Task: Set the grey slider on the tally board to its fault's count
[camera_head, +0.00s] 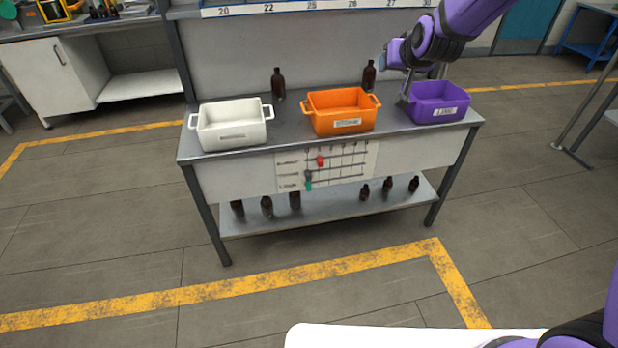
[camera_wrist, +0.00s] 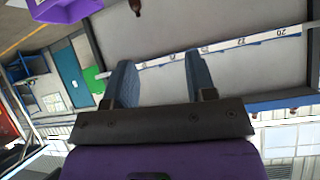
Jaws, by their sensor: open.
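The white tally board (camera_head: 345,172) hangs on the bench's front below the bins, with printed rows and columns. Its grey slider (camera_head: 308,175) sits on the middle row towards the left. The red slider (camera_head: 320,161) is on the row above, a little further right. The green slider (camera_head: 308,186) is on the row below, almost under the grey one. The row labels are too small to read surely. My gripper (camera_head: 405,92) is beside the purple bin's left end, above the bench top and away from the board. In the wrist view its fingers (camera_wrist: 160,58) are apart with nothing between them.
A white bin (camera_head: 231,138), an orange bin (camera_head: 341,111) and a purple bin (camera_head: 438,103) stand on the bench. Dark bottles (camera_head: 278,84) (camera_head: 369,76) stand behind them. Several more bottles (camera_head: 267,206) are on the lower shelf (camera_head: 335,207). Floor before the bench is clear.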

